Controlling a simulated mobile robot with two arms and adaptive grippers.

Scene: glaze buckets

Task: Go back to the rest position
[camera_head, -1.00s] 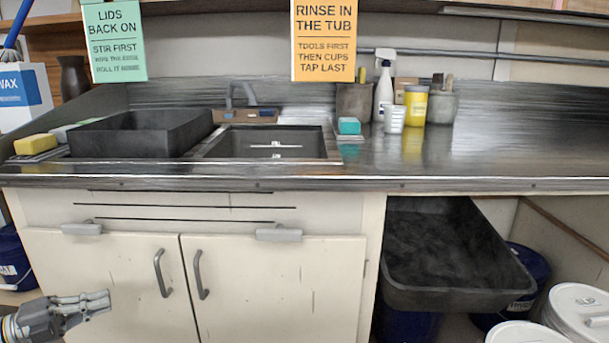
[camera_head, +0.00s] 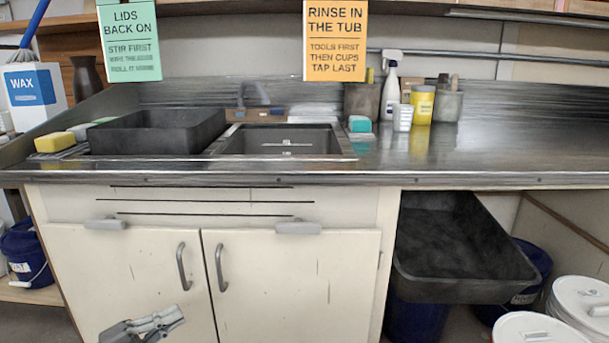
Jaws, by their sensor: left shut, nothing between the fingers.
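My left gripper (camera_head: 155,322) is low in the head view, in front of the left cabinet door (camera_head: 115,275). Its fingers lie together, pointing right and a little up, with nothing between them. It is apart from the door handles and the counter. The rest of the left arm is cut off by the bottom edge. My right gripper does not show.
A steel counter (camera_head: 480,163) spans the view, with a dark tub (camera_head: 158,138) beside a sink (camera_head: 280,140). A large dark tub (camera_head: 465,260) juts from the open bay at right, near white-lidded buckets (camera_head: 580,298). A blue bucket (camera_head: 27,252) stands at left.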

